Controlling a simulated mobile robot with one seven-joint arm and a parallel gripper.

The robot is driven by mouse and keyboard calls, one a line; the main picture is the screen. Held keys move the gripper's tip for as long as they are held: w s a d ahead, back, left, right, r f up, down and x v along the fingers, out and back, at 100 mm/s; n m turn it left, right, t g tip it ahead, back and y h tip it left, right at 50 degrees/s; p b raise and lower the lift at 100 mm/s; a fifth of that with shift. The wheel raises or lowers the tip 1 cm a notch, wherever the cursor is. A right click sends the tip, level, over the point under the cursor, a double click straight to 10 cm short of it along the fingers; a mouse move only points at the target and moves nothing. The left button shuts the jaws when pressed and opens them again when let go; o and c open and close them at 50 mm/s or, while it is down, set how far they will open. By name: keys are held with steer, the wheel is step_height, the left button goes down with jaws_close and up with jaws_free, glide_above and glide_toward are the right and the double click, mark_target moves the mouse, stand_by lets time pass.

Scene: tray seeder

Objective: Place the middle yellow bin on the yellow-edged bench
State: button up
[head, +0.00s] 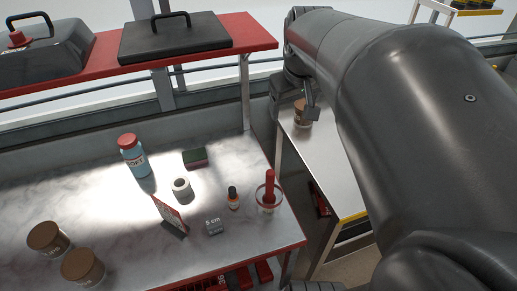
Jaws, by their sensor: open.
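The yellow-edged bench (335,170) stands right of the red-edged bench, with a pale top and a yellow strip along its front edge; my arm hides much of it. Yellow objects (478,11) with dark parts sit at the far top right, cut off by the picture edge. I cannot tell whether they are bins, or which is the middle one. My gripper (311,104) is partly visible over the far left part of the yellow-edged bench. It is open, with nothing seen held in it.
A brown-lidded jar (301,115) is just below my gripper in the picture. The red-edged bench (100,205) holds a red-capped bottle (133,157), a white roll (182,188), a red-handled tool in a cup (269,192) and brown-lidded jars (82,268). A red shelf (255,32) runs above.

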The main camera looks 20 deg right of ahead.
steer(key=s+a+f+t+y, duration=0.1)
steer(key=s+a+f, duration=0.4)
steer(key=s+a, duration=0.5)
steer(key=s, duration=0.2)
steer(key=shift+s+f, duration=0.2)
steer(key=shift+s, duration=0.15)
